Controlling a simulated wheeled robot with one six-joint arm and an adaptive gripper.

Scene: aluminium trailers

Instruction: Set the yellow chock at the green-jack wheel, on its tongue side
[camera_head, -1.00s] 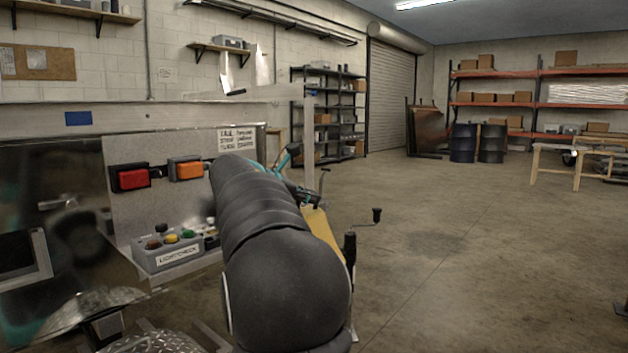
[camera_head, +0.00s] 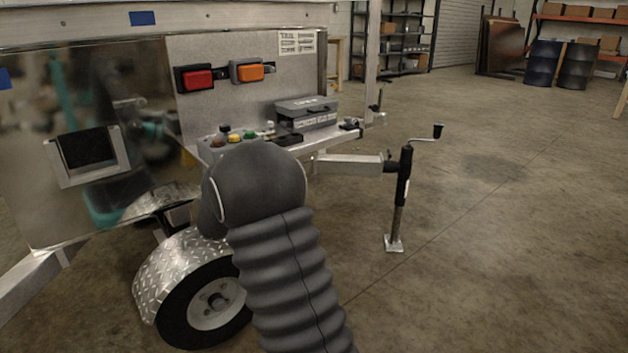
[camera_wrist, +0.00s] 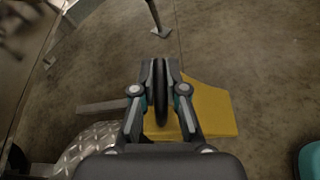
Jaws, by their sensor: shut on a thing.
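My gripper (camera_wrist: 160,80) is shut on the dark upright handle of the yellow chock (camera_wrist: 212,108) in the wrist view. The chock hangs or rests just below the fingers; whether it touches the floor I cannot tell. The trailer wheel (camera_head: 215,306) shows at the lower left in the head view, under a diamond-plate fender (camera_head: 175,270). The fender also shows at the lower left of the wrist view (camera_wrist: 92,150), left of the chock. The trailer's jack (camera_head: 402,190) looks black, with its foot on the floor. My arm hides the gripper and chock in the head view.
The trailer tongue (camera_head: 350,165) runs right to the jack. A grey box (camera_head: 306,113) and a control box with coloured buttons stand on the trailer's ledge, below red (camera_head: 197,78) and orange (camera_head: 248,72) lamps. The floor right of the jack is clear.

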